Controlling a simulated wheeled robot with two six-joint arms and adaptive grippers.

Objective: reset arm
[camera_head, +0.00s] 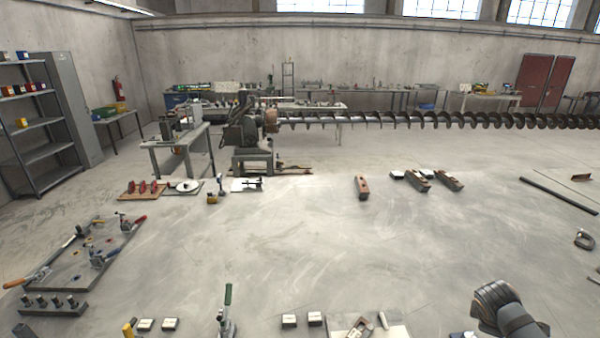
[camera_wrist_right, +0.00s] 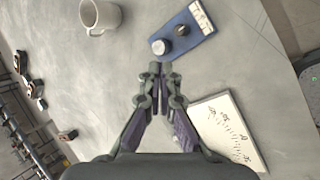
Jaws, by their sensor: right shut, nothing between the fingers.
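My right gripper (camera_wrist_right: 156,78) shows in the right wrist view. Its fingers meet at the tips, shut, with nothing between them. Just beyond the tips in that view is a blue tray (camera_wrist_right: 184,37) holding a small round metal piece and a dark piece. In the head view, part of my right arm shows at the lower right; its fingers cannot be made out there. My left gripper is in neither view. A long dark auger (camera_head: 420,119) runs level from the positioner (camera_head: 243,130) to the right edge of the head view.
A white mug (camera_wrist_right: 100,15) and a white sheet with dark marks (camera_wrist_right: 228,132) lie around the right gripper. A fixture plate with clamps (camera_head: 88,256) lies at the left of the grey surface. Blocks (camera_head: 362,188) stand towards its far side. The middle is clear.

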